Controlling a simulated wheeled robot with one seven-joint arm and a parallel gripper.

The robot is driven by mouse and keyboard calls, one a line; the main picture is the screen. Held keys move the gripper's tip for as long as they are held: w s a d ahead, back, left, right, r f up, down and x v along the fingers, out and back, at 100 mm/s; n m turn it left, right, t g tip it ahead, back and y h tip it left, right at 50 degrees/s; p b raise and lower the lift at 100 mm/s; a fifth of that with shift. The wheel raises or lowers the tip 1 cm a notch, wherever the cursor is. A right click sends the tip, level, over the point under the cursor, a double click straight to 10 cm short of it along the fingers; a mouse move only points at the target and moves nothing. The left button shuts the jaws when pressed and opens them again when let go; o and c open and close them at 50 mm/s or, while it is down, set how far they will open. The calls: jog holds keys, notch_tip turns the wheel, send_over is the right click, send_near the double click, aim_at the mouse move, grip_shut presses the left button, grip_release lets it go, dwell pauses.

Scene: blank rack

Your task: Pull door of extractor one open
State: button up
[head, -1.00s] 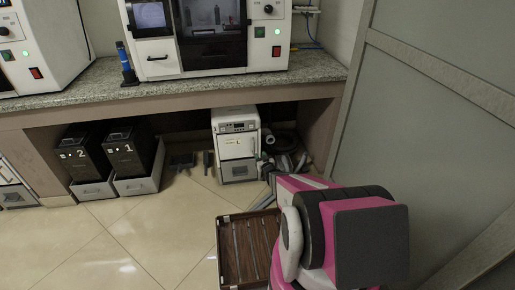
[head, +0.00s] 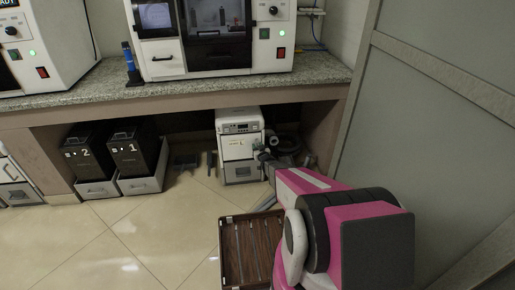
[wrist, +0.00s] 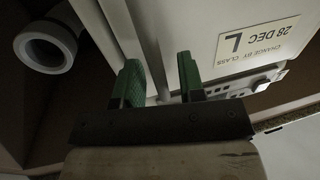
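A white cabinet-like unit (head: 239,148) stands on the floor under the bench, with a control panel at its top, a pale door front and a grey lower section. I take it for the extractor; its door looks shut. My gripper (head: 264,157) is at the unit's right front edge, small and partly hidden by my arm. In the wrist view, the gripper's two green fingers (wrist: 160,84) are apart, close to the white front, with a pale vertical edge or bar showing between them. Contact cannot be told. A label (wrist: 257,42) appears upside down on the front.
Black boxes marked 2 (head: 88,155) and 1 (head: 135,150) stand in grey trays to the left. A round grey pipe end (wrist: 46,46) is near the gripper. The bench (head: 190,94) overhangs the unit.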

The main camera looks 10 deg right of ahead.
grip_shut()
jog(key=shift+s, duration=0.2)
